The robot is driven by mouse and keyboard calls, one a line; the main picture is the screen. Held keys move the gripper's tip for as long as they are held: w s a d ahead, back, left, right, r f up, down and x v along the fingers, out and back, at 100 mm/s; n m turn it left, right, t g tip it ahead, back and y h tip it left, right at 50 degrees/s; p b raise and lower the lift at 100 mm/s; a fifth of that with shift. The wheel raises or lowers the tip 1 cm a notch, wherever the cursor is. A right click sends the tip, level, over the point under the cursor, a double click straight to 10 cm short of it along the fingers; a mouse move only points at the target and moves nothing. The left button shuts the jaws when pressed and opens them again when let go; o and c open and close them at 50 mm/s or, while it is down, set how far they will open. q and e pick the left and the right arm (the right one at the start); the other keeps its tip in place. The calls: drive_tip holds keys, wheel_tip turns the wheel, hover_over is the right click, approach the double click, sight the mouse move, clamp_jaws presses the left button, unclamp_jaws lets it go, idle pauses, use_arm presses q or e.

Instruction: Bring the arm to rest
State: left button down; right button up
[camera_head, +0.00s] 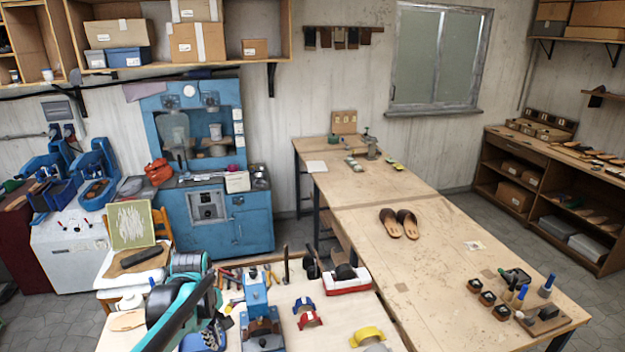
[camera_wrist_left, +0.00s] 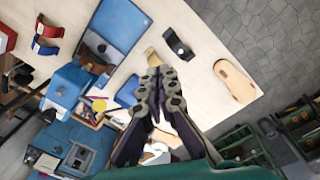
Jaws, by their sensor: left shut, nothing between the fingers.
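My left gripper (camera_wrist_left: 163,82) shows in the wrist view with its two dark jointed fingers drawn together, shut and empty. It hangs above the pale workbench (camera_wrist_left: 205,70). In the head view my teal left arm comes in at the bottom left, over the near workbench (camera_head: 340,318); its fingers are hard to make out there. My right gripper is in neither view.
On the near bench are a blue press (camera_head: 256,292), red and yellow strap pieces and tools. A tan sole (camera_wrist_left: 235,80) and a black piece (camera_wrist_left: 178,43) lie by the gripper. Brown sandals (camera_head: 398,223) lie on the long table (camera_head: 350,240), whose middle is mostly clear.

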use_arm(q)
drive_tip(key=s+d+f+m+t+b, duration=0.3)
drive_tip(key=s+f+m+b, duration=0.3)
drive_tip(key=f+b, duration=0.5)
drive_tip(key=s+d+f+m+t+b, duration=0.3)
drive_tip(key=s+f+m+b, duration=0.4)
drive_tip(key=s+f+b, duration=0.3)
drive_tip(key=b, duration=0.4)
drive_tip(key=shift+f+m+t, duration=0.3)
drive_tip(key=shift+f, duration=0.1)
drive_tip(key=shift+d, duration=0.1)
